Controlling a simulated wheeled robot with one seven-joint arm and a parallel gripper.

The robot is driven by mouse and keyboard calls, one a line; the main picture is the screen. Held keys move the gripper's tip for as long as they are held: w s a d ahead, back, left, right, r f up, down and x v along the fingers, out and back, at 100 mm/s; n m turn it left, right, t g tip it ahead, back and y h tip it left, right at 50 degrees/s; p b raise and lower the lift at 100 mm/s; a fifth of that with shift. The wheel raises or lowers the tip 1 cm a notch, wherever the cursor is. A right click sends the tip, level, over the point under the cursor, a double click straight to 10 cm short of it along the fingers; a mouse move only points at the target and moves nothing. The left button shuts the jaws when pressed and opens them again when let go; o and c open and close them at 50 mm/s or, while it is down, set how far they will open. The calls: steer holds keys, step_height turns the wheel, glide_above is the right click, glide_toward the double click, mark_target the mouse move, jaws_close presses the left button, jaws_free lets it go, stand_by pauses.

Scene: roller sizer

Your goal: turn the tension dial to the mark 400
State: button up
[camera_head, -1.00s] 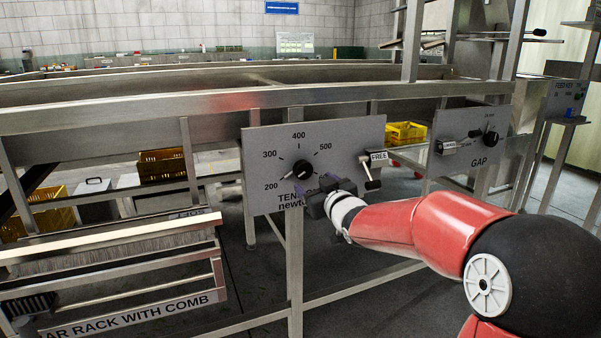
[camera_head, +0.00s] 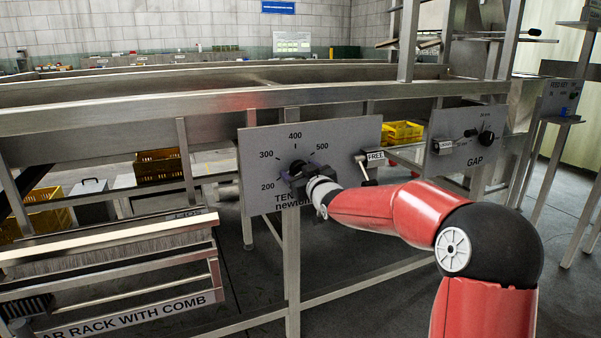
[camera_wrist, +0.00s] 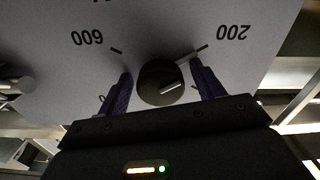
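The tension dial (camera_head: 297,164) is a round black knob on a grey panel (camera_head: 352,138) marked 200, 300, 400 and 500 in the head view. The wrist view sees the panel upside down, with 600 on the left and 200 on the right. There the dial (camera_wrist: 158,76) stands between the two purple fingers of my gripper (camera_wrist: 163,88), with a narrow gap on each side. My gripper (camera_head: 301,173) is open around the dial. The white pointer line lies toward the 200 side; its exact reading is unclear. The gripper covers the dial's lower part in the head view.
A small lever with a FREE label (camera_head: 375,155) sits right of the dial on the same panel. The GAP panel (camera_head: 465,140) with its black knob (camera_head: 487,138) is further right. A comb rack (camera_head: 110,262) stands at lower left.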

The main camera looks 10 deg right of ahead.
steer(key=c, duration=0.9)
steer(key=shift+m, duration=0.3)
steer(key=m+p, duration=0.1)
steer(key=m, duration=0.3)
steer(key=shift+m, duration=0.3)
steer(key=m, duration=1.1)
steer(key=shift+a+m, duration=0.1)
steer(key=shift+m, duration=0.3)
steer(key=m+b, duration=0.2)
steer(key=m, duration=0.2)
steer(key=shift+r+m+b, duration=0.1)
steer(key=shift+m+b, duration=0.6)
steer(key=shift+m, duration=0.7)
